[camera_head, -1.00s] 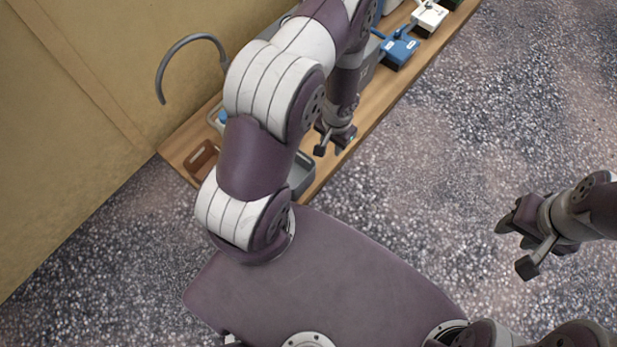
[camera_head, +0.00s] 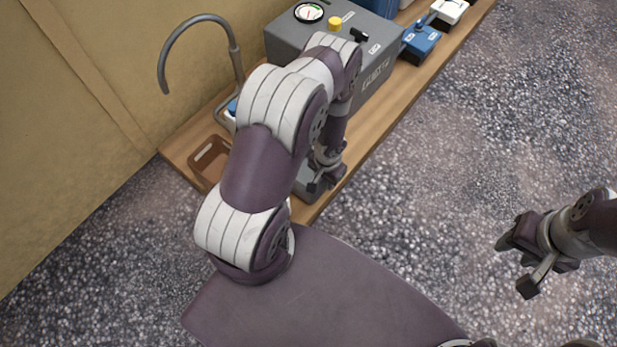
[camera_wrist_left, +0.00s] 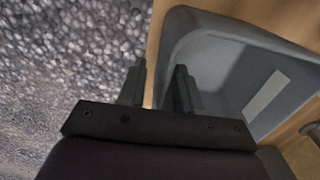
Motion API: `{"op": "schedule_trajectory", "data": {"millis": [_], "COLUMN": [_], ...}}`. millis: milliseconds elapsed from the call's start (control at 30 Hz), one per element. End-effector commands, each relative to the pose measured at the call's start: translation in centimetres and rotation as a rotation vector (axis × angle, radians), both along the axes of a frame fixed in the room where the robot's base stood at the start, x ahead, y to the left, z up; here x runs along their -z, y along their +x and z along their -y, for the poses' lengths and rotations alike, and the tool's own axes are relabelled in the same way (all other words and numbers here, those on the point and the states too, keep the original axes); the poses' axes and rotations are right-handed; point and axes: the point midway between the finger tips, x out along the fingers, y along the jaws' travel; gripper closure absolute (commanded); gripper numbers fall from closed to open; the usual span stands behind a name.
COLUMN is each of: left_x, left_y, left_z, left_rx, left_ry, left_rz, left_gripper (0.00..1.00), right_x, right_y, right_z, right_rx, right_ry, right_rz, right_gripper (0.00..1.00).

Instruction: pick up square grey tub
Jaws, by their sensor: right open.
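The square grey tub (camera_head: 308,192) sits at the near end of the wooden bench, partly hidden behind my left arm in the head view. In the left wrist view the tub (camera_wrist_left: 218,62) shows its hollow inside and a pale label strip. My left gripper (camera_head: 328,176) is low at the tub. In the wrist view the left fingers (camera_wrist_left: 160,68) are apart, one on each side of the tub's near rim. I cannot tell whether they touch it. My right gripper (camera_head: 520,264) is open and empty over the floor at the right.
A brown tray (camera_head: 207,160) is on the bench left of my arm. A large grey machine (camera_head: 378,75) with a gauge stands behind, with a blue box (camera_head: 420,44) beyond it. A curved grey pipe (camera_head: 237,70) rises near the wall. The floor at right is clear.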

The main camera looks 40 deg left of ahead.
Motion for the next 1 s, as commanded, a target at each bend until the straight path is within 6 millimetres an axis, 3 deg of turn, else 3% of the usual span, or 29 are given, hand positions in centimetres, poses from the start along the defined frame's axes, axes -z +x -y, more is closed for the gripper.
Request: {"op": "schedule_trajectory", "data": {"millis": [200,300,667,1000], "left_x": [0.1,0.1,0.0,-2.8], "left_y": [0.1,0.1,0.1,0.1], "left_z": [0.0,0.0,0.0,0.2], "left_rx": [0.000,0.000,0.000,-0.001], "left_ry": [0.000,0.000,0.001,0.000], "left_rz": [0.002,0.002,0.002,0.002], "left_gripper": [0.69,1.00,1.00,1.00], "right_x": [0.1,0.1,-0.1,-2.8], "right_y": [0.0,0.0,0.0,0.0], "right_z": [0.0,0.0,0.0,0.0], "right_rx": [0.000,0.000,0.000,0.000], "right_ry": [0.000,0.000,0.000,0.000], "right_rz": [0.001,0.001,0.001,0.001], "right_gripper": [0.57,0.57,0.57,0.57]}}
